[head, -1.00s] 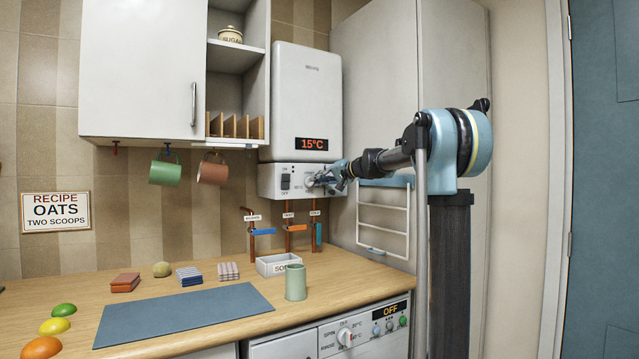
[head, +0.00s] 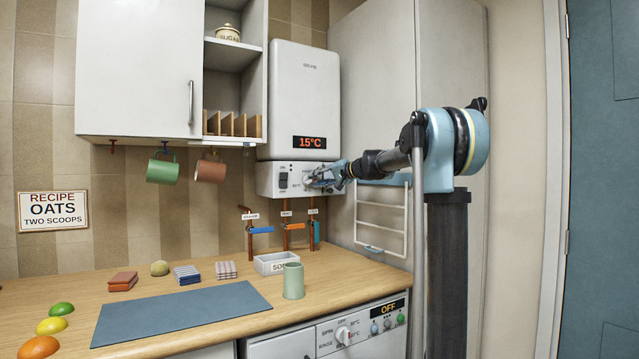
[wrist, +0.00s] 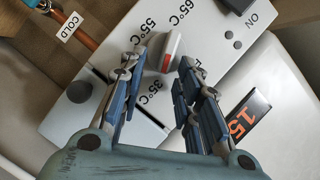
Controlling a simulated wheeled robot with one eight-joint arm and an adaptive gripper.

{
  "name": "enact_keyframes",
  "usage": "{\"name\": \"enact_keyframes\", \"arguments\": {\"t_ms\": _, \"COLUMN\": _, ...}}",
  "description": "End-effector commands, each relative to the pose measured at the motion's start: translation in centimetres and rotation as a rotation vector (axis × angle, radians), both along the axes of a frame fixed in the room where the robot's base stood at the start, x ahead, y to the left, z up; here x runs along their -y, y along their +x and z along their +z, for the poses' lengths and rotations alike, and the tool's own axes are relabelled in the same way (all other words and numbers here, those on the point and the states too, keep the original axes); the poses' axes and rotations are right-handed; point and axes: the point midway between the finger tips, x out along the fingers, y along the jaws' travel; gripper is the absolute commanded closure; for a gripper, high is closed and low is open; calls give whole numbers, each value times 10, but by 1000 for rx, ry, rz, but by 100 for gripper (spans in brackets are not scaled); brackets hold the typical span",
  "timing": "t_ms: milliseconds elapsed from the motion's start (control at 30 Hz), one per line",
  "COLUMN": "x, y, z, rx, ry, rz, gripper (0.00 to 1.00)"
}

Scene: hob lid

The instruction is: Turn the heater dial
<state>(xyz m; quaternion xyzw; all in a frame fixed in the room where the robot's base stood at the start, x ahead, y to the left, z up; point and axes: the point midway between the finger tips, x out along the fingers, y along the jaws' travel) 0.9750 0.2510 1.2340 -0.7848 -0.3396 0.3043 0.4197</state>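The white heater (head: 304,95) hangs on the wall and its display reads 15°C. Its dial is hidden by my gripper (head: 318,178) in the head view. In the wrist view the heater dial (wrist: 173,50) is a light grey knob with a red mark, on the white control panel (wrist: 120,30) printed with 35°C, 55°C and 65°C. My gripper (wrist: 165,62) is open, with one finger on each side of the dial near its lower end. Gaps show between the fingers and the dial; I cannot tell whether either finger touches it.
A black ON/OFF switch (head: 284,181) sits left of the dial on the panel. Labelled pipes with an orange valve handle (head: 294,226) run below the heater. A tall grey cabinet (head: 380,100) and a white rack (head: 382,225) stand to the right.

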Motion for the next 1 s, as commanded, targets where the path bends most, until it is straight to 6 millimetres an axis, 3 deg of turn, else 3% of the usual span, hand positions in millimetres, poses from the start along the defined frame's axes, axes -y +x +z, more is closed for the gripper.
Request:
{"name": "enact_keyframes", "arguments": {"t_ms": 333, "x": 9, "y": -8, "z": 3, "rx": -1, "ry": 1, "rz": 2, "gripper": 69}}
{"name": "enact_keyframes", "arguments": {"t_ms": 700, "x": 63, "y": -45, "z": 15, "rx": -2, "ry": 1, "rz": -2, "gripper": 69}}
{"name": "enact_keyframes", "arguments": {"t_ms": 1000, "x": 91, "y": -65, "z": 21, "rx": -1, "ry": 0, "rz": -1, "gripper": 69}}
